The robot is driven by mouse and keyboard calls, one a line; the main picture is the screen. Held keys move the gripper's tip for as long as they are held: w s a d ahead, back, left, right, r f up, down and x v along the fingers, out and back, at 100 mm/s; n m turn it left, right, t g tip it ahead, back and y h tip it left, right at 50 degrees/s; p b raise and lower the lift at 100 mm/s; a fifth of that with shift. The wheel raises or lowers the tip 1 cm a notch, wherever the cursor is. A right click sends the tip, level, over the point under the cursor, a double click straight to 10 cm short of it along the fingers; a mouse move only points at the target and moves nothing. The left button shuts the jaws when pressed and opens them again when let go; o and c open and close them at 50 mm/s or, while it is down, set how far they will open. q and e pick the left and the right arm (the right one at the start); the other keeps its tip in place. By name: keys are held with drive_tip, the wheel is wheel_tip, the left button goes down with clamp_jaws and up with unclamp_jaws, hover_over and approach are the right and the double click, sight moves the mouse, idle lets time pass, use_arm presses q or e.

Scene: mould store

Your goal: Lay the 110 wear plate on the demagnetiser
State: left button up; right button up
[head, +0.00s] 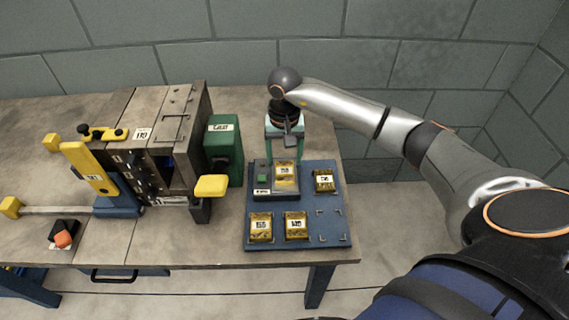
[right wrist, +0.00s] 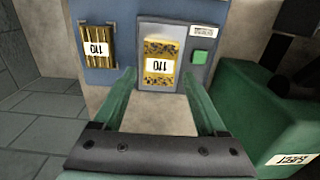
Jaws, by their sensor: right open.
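The demagnetiser (head: 275,195) is a grey block with a green button on the blue board. A worn yellow plate (head: 285,170) lies on it, and its label looks like 110. In the right wrist view this plate (right wrist: 159,52) lies flat on the demagnetiser (right wrist: 198,77), apart from my fingers. My right gripper (head: 285,155) is open and empty, just behind the demagnetiser; its green fingers also show in the right wrist view (right wrist: 162,92). Another labelled plate (head: 324,181) lies right of the demagnetiser; its number is hard to read. My left gripper is out of view.
Two more yellow plates (head: 260,227) (head: 296,226) lie at the front of the blue board (head: 290,243), beside an empty marked spot (head: 330,226). A green box (head: 223,152) and a tall mould block (head: 180,140) with a yellow handle stand to the left. Behind is a block wall (head: 240,60).

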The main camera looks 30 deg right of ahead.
sight(285, 171)
wheel_tip(285, 171, up, 9)
drive_tip(key=shift+f, duration=0.2)
drive_tip(key=shift+s, duration=0.1)
idle(0.5)
